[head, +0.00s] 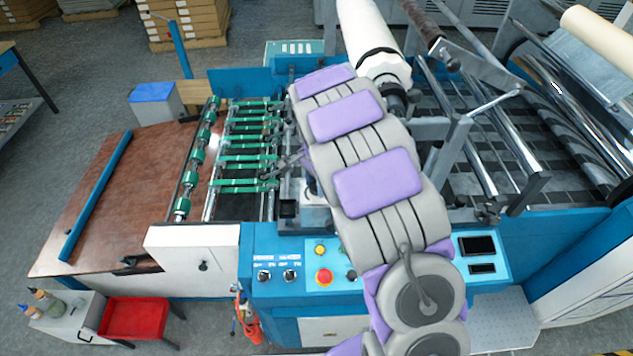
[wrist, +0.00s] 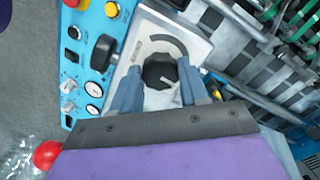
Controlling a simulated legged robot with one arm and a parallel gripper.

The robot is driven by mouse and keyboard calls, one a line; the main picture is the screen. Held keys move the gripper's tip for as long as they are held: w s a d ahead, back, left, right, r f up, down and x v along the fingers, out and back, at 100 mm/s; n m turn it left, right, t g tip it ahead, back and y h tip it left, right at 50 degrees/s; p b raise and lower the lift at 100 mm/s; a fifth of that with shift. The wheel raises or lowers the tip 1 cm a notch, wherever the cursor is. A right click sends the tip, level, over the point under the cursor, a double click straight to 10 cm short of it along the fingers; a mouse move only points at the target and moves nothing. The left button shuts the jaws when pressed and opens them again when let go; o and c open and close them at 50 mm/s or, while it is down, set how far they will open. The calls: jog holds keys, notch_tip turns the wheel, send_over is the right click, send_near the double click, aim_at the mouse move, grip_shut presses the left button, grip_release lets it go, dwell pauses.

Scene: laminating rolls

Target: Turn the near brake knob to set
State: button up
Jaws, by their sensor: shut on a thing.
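The near brake knob (wrist: 158,68), as I take it, is a dark round faceted knob on a light grey plate (wrist: 199,49). A small pale mark shows on its face, toward the lower right. A dark curved band and small lettering are printed on the plate beyond it; the lettering is too small to read. In the wrist view, the two blue-grey fingers of my gripper (wrist: 160,82) stand on either side of the knob, shut on it. In the head view, my arm covers the area and I cannot make out the knob or the fingertips.
A blue control panel (head: 268,292) has a red stop button (head: 323,277) and a yellow button (head: 320,250). A black control (wrist: 104,52) sits close to the left finger. Green-banded rollers (head: 245,160) lie left of my arm, and a white roll (head: 368,40) lies beyond.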

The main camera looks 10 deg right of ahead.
aim_at(315, 186)
jog(key=shift+w+r, duration=0.15)
jog(key=o, duration=1.1)
jog(key=shift+a, duration=0.1)
jog(key=shift+c, duration=0.2)
notch_tip(315, 186, up, 17)
dwell(0.3)
